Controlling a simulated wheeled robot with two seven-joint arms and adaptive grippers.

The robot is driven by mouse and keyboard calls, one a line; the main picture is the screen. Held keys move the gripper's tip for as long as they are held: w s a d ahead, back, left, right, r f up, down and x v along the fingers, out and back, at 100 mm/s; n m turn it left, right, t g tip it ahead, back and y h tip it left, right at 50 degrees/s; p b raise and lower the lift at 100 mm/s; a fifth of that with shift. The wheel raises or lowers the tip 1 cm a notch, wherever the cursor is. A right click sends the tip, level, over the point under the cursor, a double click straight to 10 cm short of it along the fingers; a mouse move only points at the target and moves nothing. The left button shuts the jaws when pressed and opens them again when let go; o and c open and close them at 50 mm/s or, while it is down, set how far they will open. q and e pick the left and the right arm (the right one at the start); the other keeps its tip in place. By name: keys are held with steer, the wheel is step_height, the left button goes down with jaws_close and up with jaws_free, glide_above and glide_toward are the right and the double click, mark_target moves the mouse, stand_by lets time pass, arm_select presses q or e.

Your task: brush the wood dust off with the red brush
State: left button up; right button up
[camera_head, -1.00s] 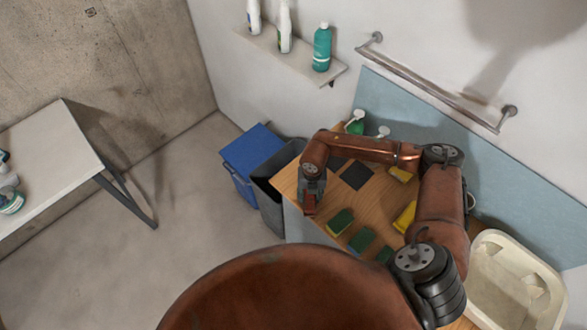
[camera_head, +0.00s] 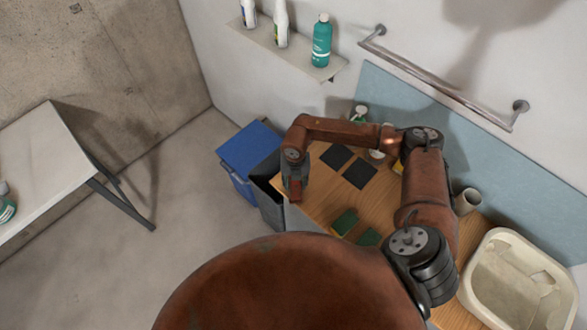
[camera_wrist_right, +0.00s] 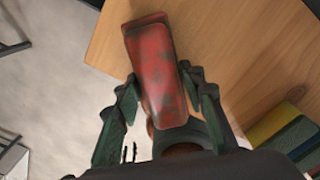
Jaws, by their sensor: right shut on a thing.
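My right gripper (camera_head: 294,196) reaches over the left end of the wooden worktop (camera_head: 315,207) and points down. In the right wrist view its two dark green fingers (camera_wrist_right: 165,98) are closed on the red brush (camera_wrist_right: 153,62), whose worn red body sticks out beyond them. In the head view only a small red part of the brush shows between the fingers. The brush is near the worktop's edge; whether it touches the surface cannot be told. I cannot make out any wood dust. My left gripper is not in view.
Green sponges (camera_head: 344,222) and dark pads (camera_head: 360,174) lie on the worktop. A cream basin (camera_head: 480,290) stands at its right end. A blue bin (camera_head: 246,150) and a dark bin stand beyond its left end. A rail (camera_head: 440,78) and a bottle shelf are on the wall.

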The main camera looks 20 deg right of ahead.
step_height(320, 180, up, 4)
steer(key=shift+r+p, duration=0.1)
steer(key=shift+p, duration=0.9)
steer(key=shift+r+p, duration=0.4)
steer(key=shift+r, duration=0.35)
steer(key=shift+r+p, duration=0.65)
steer(key=shift+r, duration=0.65)
